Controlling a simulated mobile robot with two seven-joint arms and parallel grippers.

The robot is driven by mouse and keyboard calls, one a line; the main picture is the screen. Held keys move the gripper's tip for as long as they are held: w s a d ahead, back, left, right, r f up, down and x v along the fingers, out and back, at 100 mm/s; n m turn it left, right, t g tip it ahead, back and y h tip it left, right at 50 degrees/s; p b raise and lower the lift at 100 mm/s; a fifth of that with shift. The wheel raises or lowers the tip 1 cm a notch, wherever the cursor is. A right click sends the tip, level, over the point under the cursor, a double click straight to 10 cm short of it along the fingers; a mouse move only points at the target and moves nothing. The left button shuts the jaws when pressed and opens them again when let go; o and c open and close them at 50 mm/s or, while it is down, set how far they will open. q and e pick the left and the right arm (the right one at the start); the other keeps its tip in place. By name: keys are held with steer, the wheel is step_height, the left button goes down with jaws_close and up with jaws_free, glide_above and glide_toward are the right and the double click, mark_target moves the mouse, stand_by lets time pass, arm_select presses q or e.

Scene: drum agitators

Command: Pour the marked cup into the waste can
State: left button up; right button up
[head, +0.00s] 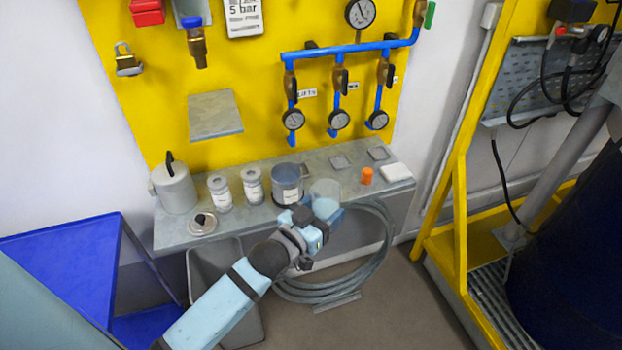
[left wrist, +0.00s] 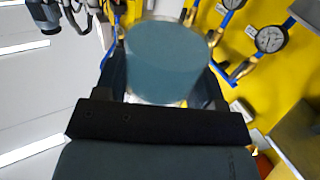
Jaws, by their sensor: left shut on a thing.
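My left gripper (head: 314,217) is shut on a pale translucent cup (head: 325,189) at the front edge of the grey shelf. The cup looks roughly upright; no mark on it can be made out. In the left wrist view the cup (left wrist: 165,62) fills the space between the fingers as a blue-grey cylinder. Just left of it, a dark open can (head: 287,184) with a white label stands on the shelf, its print too small to read. A grey open bin (head: 203,268) stands on the floor below, partly behind my arm. My right gripper is not in view.
On the shelf (head: 236,222) stand a grey canister (head: 174,186) with a black handle, two labelled jars (head: 220,193) (head: 252,186), a round lid (head: 202,223) and an orange piece (head: 367,176). Blue pipes with gauges (head: 339,119) hang above. A coiled hose (head: 345,290) lies below.

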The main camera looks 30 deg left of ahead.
arm_select(q)
steer(key=w+f, duration=0.1)
steer(key=w+f+m+h+b, duration=0.1)
steer(key=w+f+h+b, duration=0.1)
steer(key=f, duration=0.1)
steer(key=shift+w+d+f+g, duration=0.1)
steer(key=shift+d+g, duration=0.3)
steer(key=w+a+f+m+h+b, duration=0.1)
steer(key=w+a+f+b, duration=0.2)
steer(key=w+a+f, duration=0.1)
steer(key=shift+w+a+f+g+h, duration=0.3)
steer(key=shift+a+f+g, duration=0.1)
steer(key=shift+a+f, duration=0.35)
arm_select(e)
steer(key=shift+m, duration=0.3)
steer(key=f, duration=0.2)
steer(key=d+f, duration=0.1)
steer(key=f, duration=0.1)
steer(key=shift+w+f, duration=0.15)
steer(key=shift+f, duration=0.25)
arm_select(q)
steer(key=shift+a+r, duration=0.1)
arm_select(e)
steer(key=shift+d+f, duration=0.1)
